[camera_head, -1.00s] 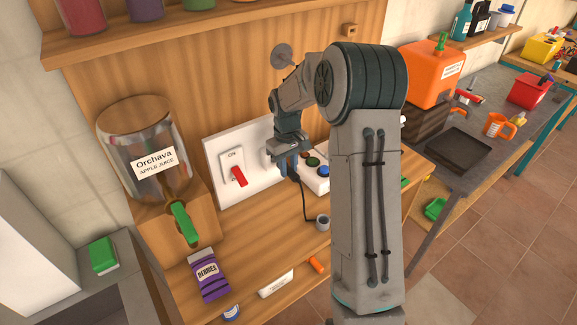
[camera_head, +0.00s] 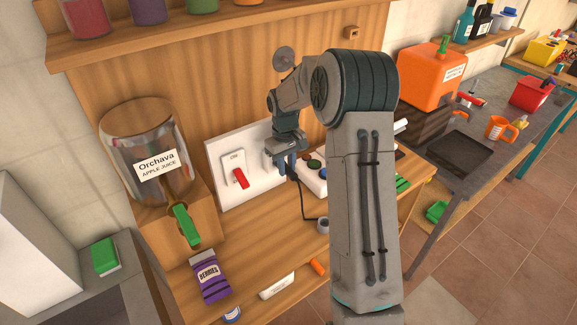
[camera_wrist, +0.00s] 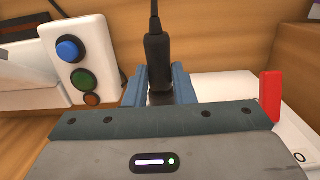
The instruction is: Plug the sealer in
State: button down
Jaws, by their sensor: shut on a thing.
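My gripper (camera_head: 287,165) is at the right part of a white wall panel (camera_head: 222,190) with a red switch. In the wrist view, its blue jaws (camera_wrist: 158,92) are shut on a black plug (camera_wrist: 157,55). A black cord runs from the plug and hangs below the gripper in the head view. The sealer (camera_head: 312,182), a white box with coloured buttons, stands just right of the gripper; it also shows at the left in the wrist view (camera_wrist: 83,60). The socket is hidden behind the gripper, and I cannot tell whether the plug touches it.
A juice dispenser (camera_head: 148,160) stands left of the panel. A shelf (camera_head: 125,40) runs above.

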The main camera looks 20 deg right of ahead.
jog(key=shift+w+a, duration=0.2)
jog(key=shift+w, duration=0.3)
jog(key=shift+w+a, duration=0.15)
jog(key=shift+w, duration=0.35)
jog(key=c, duration=1.1)
grip_release()
jog(key=shift+c, duration=0.2)
notch_tip(320, 180, up, 14)
jog(key=b, duration=0.2)
jog(key=shift+w, duration=0.35)
jog(key=shift+a+f, duration=0.1)
